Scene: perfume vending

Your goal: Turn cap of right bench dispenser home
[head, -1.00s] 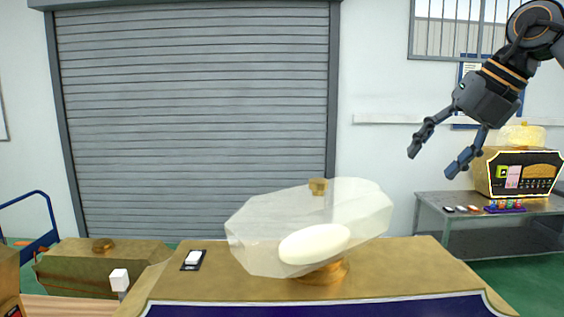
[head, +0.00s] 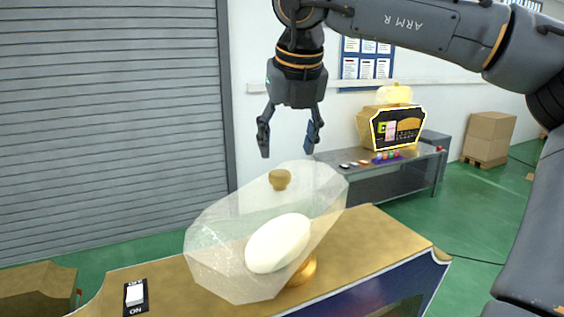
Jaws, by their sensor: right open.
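A large clear faceted dispenser (head: 215,235) stands on a gold-topped cabinet (head: 365,238). A white oval (head: 279,243) shows at it, and a gold foot (head: 303,271) is under it. A gold knob-like cap (head: 280,179) shows at its top. My right gripper (head: 287,148) points down, open and empty. Its fingertips show above the cap in the picture, apart from it; the depth between them is unclear. A smaller gold machine (head: 397,125) with a clear top stands on the grey bench (head: 358,173) at the back right. My left gripper is not in view.
A rocker switch (head: 135,296) marked ON and OFF lies on the cabinet top left of the dispenser. Several small coloured items (head: 388,157) sit on the bench. Boxes (head: 488,137) stand on a pallet at the right. A roller shutter (head: 110,120) fills the left.

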